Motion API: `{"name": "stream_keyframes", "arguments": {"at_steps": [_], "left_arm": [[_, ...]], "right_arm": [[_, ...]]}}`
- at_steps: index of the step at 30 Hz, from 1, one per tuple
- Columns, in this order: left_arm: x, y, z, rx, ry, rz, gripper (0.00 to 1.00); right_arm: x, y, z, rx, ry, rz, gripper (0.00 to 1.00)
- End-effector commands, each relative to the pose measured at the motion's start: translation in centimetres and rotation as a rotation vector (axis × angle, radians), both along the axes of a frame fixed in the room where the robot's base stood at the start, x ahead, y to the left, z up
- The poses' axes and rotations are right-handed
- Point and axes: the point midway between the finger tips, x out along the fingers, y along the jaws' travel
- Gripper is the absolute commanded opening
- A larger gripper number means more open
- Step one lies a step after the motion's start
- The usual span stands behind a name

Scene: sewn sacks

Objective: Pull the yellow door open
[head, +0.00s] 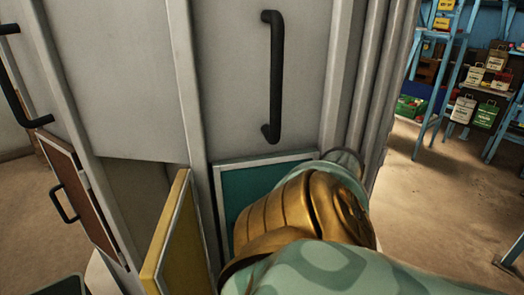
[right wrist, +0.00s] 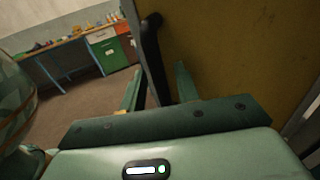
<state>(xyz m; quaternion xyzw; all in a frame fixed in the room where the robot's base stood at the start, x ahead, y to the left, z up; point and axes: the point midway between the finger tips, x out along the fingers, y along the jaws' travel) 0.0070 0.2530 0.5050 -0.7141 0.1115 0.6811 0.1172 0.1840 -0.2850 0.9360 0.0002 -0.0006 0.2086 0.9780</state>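The yellow door (head: 168,240) stands ajar in the head view, swung out from the grey cabinet, with the compartment behind it partly showing. In the right wrist view the door's yellow panel (right wrist: 225,50) fills the upper right. Its black bar handle (right wrist: 153,55) runs down between the two green fingers of my right gripper (right wrist: 158,85). The fingers are apart, with gaps visible beside the handle, so the gripper looks open around it. In the head view my right arm hides this gripper and the handle. My left gripper is not in view.
A teal door (head: 245,190) is closed to the right of the yellow one, partly behind my arm. A brown door (head: 75,195) with a black handle is at the left. Tall grey doors (head: 235,70) are above. A workbench (right wrist: 75,40) stands across open floor.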

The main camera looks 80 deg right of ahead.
Motion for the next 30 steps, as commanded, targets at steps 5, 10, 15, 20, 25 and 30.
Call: {"name": "stream_keyframes", "arguments": {"at_steps": [5, 10, 15, 20, 25, 30], "left_arm": [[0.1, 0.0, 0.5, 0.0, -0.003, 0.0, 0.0], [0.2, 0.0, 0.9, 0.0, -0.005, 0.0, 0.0], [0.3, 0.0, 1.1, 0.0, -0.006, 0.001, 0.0], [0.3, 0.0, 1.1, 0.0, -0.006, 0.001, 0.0], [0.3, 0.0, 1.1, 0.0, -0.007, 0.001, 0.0], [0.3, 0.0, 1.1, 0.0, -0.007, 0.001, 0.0]], "right_arm": [[-3.5, -1.5, 0.0, -0.002, 0.007, 0.001, 0.32], [-7.9, -3.5, 0.0, -0.003, 0.006, 0.002, 0.32], [-11.5, -5.1, 0.0, -0.002, 0.005, 0.002, 0.32], [-13.5, -6.0, 0.0, 0.0, 0.002, 0.001, 0.32], [-14.2, -6.3, 0.0, 0.001, 0.001, 0.001, 0.32], [-14.2, -6.3, 0.0, 0.001, 0.001, 0.001, 0.32]]}}
